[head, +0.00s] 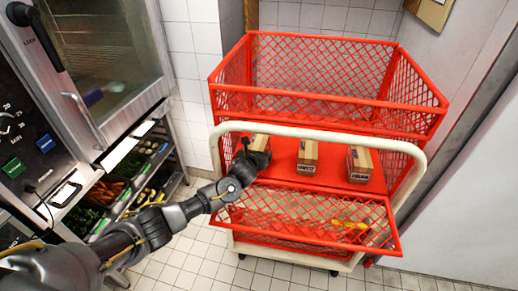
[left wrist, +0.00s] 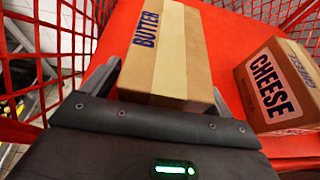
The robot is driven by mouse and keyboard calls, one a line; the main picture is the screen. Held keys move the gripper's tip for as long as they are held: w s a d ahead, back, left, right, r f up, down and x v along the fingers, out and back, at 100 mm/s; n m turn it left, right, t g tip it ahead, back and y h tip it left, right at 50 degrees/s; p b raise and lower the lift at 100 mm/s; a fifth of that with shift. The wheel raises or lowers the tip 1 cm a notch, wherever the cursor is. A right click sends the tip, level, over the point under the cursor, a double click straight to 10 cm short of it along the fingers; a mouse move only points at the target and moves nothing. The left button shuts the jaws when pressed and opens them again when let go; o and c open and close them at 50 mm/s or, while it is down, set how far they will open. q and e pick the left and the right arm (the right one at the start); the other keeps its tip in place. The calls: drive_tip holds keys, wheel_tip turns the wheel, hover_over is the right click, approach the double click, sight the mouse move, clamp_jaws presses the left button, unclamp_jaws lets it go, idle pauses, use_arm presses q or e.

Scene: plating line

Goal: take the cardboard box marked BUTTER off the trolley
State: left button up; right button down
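The cardboard box marked BUTTER (left wrist: 178,45) lies on the red shelf of the trolley, with its blue lettering upright along the left part of its top in the left wrist view. In the head view the box (head: 260,142) is the leftmost of three and is partly hidden by my gripper. My left gripper (left wrist: 168,82) has one finger on each side of the box's near end. Whether the fingers press on it or stand slightly apart, I cannot tell. In the head view my left gripper (head: 256,158) reaches in over the lowered front flap. My right gripper is not in view.
The CHEESE box (left wrist: 278,88) stands close to the right of my gripper; it is the middle box (head: 308,157) in the head view. A third box (head: 359,164) is further right. The trolley's cream handle (head: 320,131), mesh walls and lowered mesh flap (head: 300,206) surround the opening.

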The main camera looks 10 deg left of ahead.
use_arm(q)
drive_tip(key=shift+r, duration=0.1)
drive_tip(key=c, duration=1.4)
drive_tip(key=shift+o, duration=0.2)
drive_tip(key=shift+r, duration=0.1)
drive_tip(key=shift+s+r, duration=0.2)
drive_tip(key=v, duration=0.5)
drive_tip(key=r+v, duration=0.1)
drive_tip(key=v, duration=0.9)
drive_tip(key=shift+w+r, duration=0.2)
drive_tip(key=shift+r, duration=0.2)
drive_tip(key=shift+r+p, duration=0.1)
drive_tip(key=shift+p, duration=0.3)
drive_tip(key=r+p, duration=0.1)
drive_tip(key=p, duration=0.2)
drive_tip(key=shift+r, duration=0.4)
